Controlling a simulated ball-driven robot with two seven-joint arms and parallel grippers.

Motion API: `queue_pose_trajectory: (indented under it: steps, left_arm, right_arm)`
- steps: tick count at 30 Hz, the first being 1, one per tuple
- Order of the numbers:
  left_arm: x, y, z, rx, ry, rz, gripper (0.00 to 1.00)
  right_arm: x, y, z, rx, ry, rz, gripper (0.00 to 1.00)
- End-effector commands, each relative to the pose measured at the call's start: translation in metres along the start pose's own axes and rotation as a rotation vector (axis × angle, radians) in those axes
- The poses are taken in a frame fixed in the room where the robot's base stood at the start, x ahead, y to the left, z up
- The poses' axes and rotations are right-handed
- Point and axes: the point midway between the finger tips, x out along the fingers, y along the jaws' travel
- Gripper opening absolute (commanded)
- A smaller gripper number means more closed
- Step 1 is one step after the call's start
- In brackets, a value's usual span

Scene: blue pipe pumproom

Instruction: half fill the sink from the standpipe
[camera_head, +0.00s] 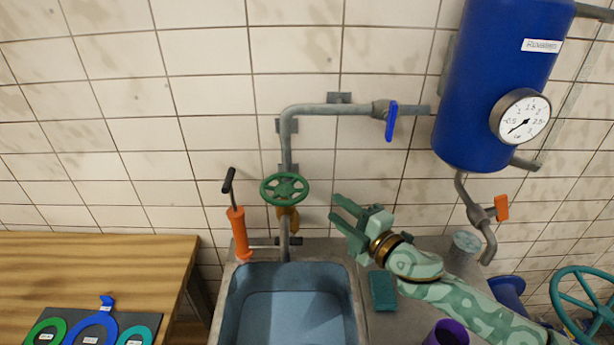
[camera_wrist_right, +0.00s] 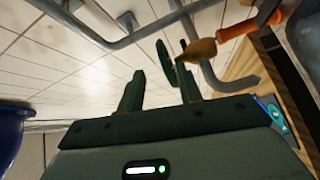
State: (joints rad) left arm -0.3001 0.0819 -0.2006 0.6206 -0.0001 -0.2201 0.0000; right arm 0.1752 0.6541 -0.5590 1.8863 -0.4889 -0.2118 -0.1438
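The sink (camera_head: 222,310) is a blue-grey basin at the bottom centre of the head view; I cannot tell whether water is in it. The standpipe (camera_head: 287,150) is a grey pipe on the tiled wall, ending above the sink's back edge. It carries a green handwheel (camera_head: 285,189) with a brass body (camera_head: 288,217) below. A blue lever (camera_head: 391,121) hangs down on its upper pipe. My right gripper (camera_head: 334,208) is open and empty, right of the handwheel and apart from it. In the right wrist view, the handwheel (camera_wrist_right: 167,62) shows beyond the open fingers (camera_wrist_right: 158,92). My left gripper is out of view.
An orange hand pump (camera_head: 238,232) stands behind the sink's left corner. A teal sponge (camera_head: 383,291) and a purple cup (camera_head: 447,334) are right of the sink. A blue tank (camera_head: 490,90) with a gauge (camera_head: 524,116) hangs above right. A wooden table (camera_head: 90,270) stands left.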

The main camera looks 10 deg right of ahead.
Motion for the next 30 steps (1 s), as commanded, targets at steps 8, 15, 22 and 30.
queue_pose_trajectory:
  steps: [8, 15, 22, 30]
  left_arm:
    - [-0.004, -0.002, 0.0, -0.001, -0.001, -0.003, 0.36]
    - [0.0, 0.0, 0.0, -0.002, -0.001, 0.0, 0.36]
    - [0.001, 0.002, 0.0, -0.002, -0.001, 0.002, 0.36]
    - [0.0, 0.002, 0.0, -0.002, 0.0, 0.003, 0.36]
  right_arm:
    - [0.073, 0.002, 0.0, -0.002, 0.0, 0.004, 0.35]
    - [0.117, 0.0, 0.0, -0.002, 0.001, 0.001, 0.35]
    - [0.131, 0.001, 0.0, -0.002, 0.001, 0.001, 0.35]
    - [0.131, 0.001, 0.0, -0.002, 0.001, 0.001, 0.21]
